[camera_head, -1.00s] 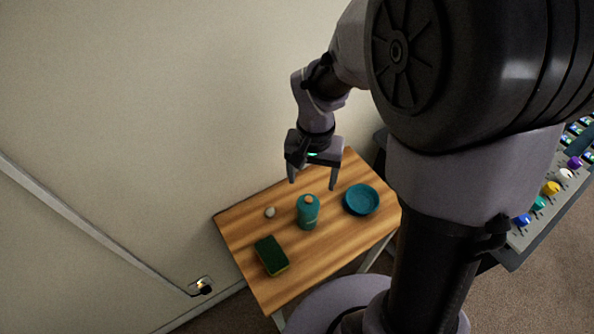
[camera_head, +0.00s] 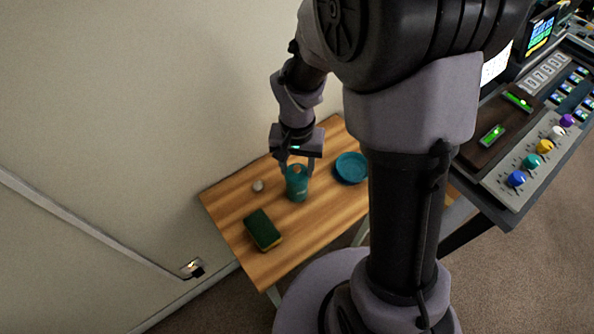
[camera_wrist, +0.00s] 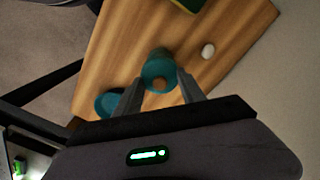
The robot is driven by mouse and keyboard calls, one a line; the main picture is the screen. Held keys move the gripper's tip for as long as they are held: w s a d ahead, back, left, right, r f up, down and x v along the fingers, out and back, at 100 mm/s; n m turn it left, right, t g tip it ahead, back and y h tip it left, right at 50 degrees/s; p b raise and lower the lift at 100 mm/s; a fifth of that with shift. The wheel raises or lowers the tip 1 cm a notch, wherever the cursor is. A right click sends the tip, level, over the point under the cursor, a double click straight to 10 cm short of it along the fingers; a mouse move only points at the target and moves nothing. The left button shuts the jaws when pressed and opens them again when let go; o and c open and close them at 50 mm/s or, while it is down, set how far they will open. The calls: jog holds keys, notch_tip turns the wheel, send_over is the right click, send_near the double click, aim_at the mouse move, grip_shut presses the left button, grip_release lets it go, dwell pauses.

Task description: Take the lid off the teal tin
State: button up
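The teal tin (camera_head: 297,188) stands upright on the wooden table, with an orange-brown knob (camera_head: 296,170) on its top. It also shows in the wrist view (camera_wrist: 157,65), with the knob (camera_wrist: 159,84) between my fingers. My gripper (camera_head: 297,170) is above the tin, pointing down, with one finger on each side of the lid. In the wrist view my gripper (camera_wrist: 160,90) has its fingers apart, and I see a gap between them and the knob. Whether the fingers touch the lid's sides I cannot tell.
A teal dish (camera_head: 351,167) lies right of the tin. A green and yellow sponge (camera_head: 262,229) lies front left, and a small pale round object (camera_head: 257,185) lies left. The wall is behind the table. A console with coloured knobs (camera_head: 530,160) stands at right.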

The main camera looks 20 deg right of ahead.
jog(key=c, duration=0.4)
jog(key=shift+s, duration=0.1)
